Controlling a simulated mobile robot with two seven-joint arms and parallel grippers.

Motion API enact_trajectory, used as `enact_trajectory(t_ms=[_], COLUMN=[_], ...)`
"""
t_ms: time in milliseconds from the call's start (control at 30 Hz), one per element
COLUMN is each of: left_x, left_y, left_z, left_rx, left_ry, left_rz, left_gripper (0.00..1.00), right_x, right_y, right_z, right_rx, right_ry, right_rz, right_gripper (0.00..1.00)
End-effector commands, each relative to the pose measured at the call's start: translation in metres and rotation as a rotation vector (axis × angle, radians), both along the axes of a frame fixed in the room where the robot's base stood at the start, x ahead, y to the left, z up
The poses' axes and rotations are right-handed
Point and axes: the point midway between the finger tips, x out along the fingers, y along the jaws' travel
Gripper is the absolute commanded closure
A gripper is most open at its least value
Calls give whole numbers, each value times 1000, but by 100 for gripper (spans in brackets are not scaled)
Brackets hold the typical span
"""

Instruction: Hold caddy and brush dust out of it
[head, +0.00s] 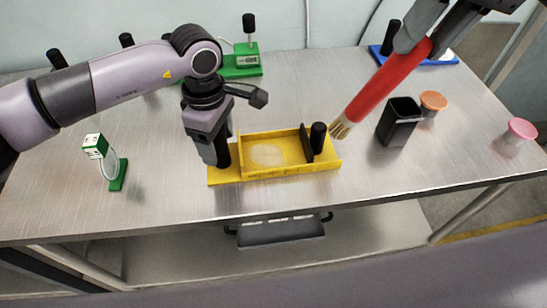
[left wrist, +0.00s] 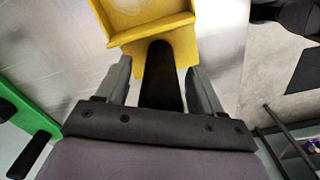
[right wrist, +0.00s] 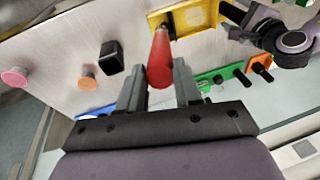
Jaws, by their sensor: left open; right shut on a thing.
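The yellow caddy (head: 278,171) lies on the metal table, with a pale dust patch (head: 267,154) on its floor and a black post at each end. It also shows in the left wrist view (left wrist: 155,38). My left gripper (head: 217,158) is open around the caddy's left black post (left wrist: 160,75), one finger on each side, with gaps showing. The brush has a red handle (head: 388,82) and pale bristles (head: 341,128). My right gripper (head: 420,45) is shut on the red handle, which also shows in the right wrist view (right wrist: 160,62). The bristles hang just right of the caddy, apart from the dust.
A black open cup (head: 399,121) stands right of the brush, with an orange-topped jar (head: 433,101) beside it and a pink-topped jar (head: 521,131) near the right edge. A small green stand (head: 118,175) is at left. Green and blue modules (head: 443,58) line the back.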

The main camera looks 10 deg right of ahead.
Motion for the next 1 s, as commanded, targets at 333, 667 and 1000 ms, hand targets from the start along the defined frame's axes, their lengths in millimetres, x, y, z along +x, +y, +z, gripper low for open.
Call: enact_trajectory(t_ms=[333,667,1000], left_x=[1,1,1], left_y=[0,0,0], left_z=[3,29,56], left_rx=[0,0,0], left_ry=[-1,-3,-1], left_rz=[1,1,1], left_gripper=[33,33,33], right_x=[0,0,0], right_y=[0,0,0], right_z=[0,-3,-2], right_rx=[0,0,0], right_ry=[-1,-1,-1], right_rz=[0,0,0], right_gripper=[100,100,100])
